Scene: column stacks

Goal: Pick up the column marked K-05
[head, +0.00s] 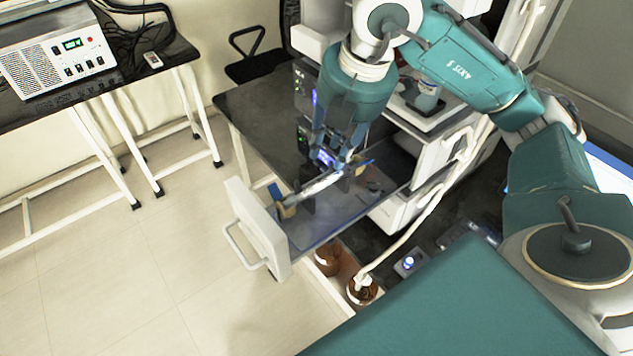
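A pale, slim column (318,186) lies at a slant over an open drawer (258,232), with a tan end piece at its lower left end. No marking can be read on it, so I cannot tell if it is K-05. My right gripper (334,166) reaches down from above, with its fingers right at the column's upper right part. The fingers overlap the column in the picture, and I cannot tell whether they are closed on it. I also cannot tell whether the column rests in the drawer or is lifted. My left gripper is not in view.
The drawer has a white front with a handle. Brown bottles (362,291) stand below it. A pale tube (432,215) runs down at its right. A dark table (262,118) lies behind; a boxed instrument (58,62) stands far left. The floor at left is clear.

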